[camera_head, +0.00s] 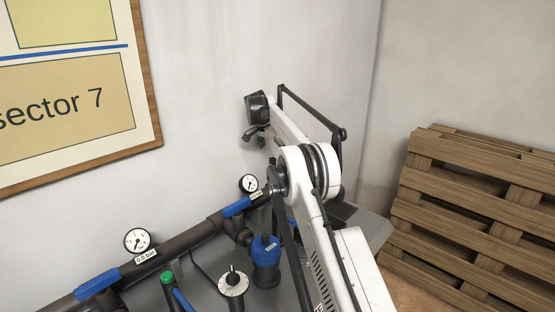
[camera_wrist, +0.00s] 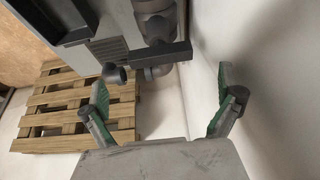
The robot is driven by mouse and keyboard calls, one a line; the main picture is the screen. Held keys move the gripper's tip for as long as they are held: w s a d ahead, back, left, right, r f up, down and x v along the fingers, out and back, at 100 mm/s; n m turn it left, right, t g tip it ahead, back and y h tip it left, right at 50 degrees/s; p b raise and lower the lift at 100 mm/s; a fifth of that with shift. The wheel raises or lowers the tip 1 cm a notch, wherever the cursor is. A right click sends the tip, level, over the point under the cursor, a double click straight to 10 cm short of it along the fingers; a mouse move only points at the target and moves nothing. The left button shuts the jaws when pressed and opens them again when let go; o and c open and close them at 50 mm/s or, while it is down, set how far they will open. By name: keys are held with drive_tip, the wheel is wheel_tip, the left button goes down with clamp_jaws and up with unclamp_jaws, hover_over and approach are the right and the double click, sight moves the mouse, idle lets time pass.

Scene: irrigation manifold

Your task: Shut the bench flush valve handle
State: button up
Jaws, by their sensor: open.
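My gripper (camera_wrist: 163,87) is open and empty in the wrist view, its two green-padded fingers wide apart. Beyond the fingers, grey pipe fittings (camera_wrist: 155,28) carry a flat dark bar (camera_wrist: 150,54) that lies across them. The bar is apart from both fingers; I cannot tell for certain that it is the bench flush valve handle. In the head view my gripper (camera_head: 254,133) shows small and dark near the back wall, above the pipe's far end. Blue handles sit along the dark pipe (camera_head: 178,246), including a far one (camera_head: 236,206). My arm hides the bench's right part.
The bench (camera_head: 205,296) carries two gauges (camera_head: 137,240), a blue canister (camera_head: 265,262), a white dial (camera_head: 233,282) and a green-capped valve (camera_head: 167,278). The wall is close to my right finger in the wrist view.

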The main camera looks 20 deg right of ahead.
drive_tip(key=v, duration=0.5)
drive_tip(key=shift+r, duration=0.15)
wheel_tip(320, 180, up, 3)
drive_tip(key=p, duration=0.3)
idle(0.4)
drive_tip(key=shift+a, duration=0.1)
